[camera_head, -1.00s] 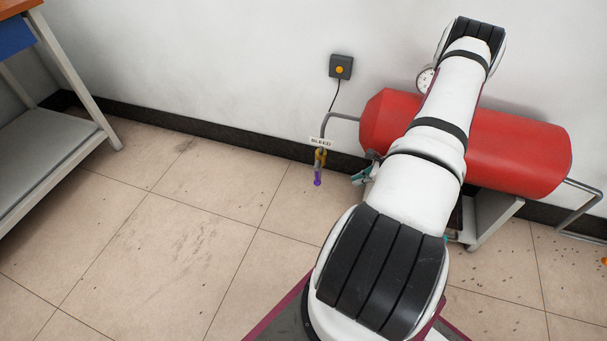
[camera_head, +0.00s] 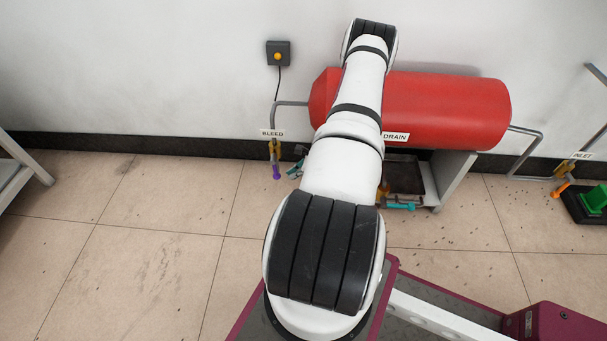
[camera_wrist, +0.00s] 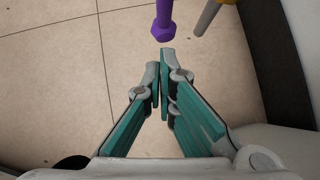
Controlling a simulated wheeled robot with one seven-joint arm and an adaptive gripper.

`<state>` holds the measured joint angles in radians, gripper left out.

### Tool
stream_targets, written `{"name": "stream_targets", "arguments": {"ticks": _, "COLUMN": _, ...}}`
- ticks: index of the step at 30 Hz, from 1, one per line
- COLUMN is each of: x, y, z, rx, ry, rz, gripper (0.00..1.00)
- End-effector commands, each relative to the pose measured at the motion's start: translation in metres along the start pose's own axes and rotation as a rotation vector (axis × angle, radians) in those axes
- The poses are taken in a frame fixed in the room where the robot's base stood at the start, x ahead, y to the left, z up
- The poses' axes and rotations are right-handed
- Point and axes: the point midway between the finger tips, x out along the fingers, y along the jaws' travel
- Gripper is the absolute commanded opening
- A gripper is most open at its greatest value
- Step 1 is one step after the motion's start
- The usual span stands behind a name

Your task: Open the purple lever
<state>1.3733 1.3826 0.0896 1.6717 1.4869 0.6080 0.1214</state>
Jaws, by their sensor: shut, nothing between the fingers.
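The purple lever (camera_head: 277,171) hangs down below the brass valve (camera_head: 275,151) under the BLEED label (camera_head: 271,133), at the left end of the red tank. In the wrist view, the purple lever's knobbed end (camera_wrist: 163,25) is just beyond my fingertips, with a small gap in the picture. My gripper (camera_wrist: 161,72) is shut with its teal-padded fingers together and nothing between them. In the head view, part of my gripper (camera_head: 296,168) shows just right of the lever; my arm hides the rest.
The red tank (camera_head: 440,110) stands by the wall, with a DRAIN label (camera_head: 396,137) below it. A dark tray (camera_head: 405,175) sits under it. An INLET valve (camera_head: 567,177) and green object (camera_head: 594,199) are at right. Floor left of the lever is clear.

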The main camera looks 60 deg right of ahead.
Motion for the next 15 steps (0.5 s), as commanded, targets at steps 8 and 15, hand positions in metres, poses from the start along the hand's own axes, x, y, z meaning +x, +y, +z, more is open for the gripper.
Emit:
{"name": "stream_targets", "arguments": {"ticks": 8, "x": 0.017, "y": 0.000, "z": 0.019, "rx": -0.001, "ry": 0.000, "rz": 0.000, "gripper": 0.00}}
{"name": "stream_targets", "arguments": {"ticks": 15, "x": 0.018, "y": 0.000, "z": 0.021, "rx": -0.001, "ry": 0.000, "rz": 0.000, "gripper": 0.00}}
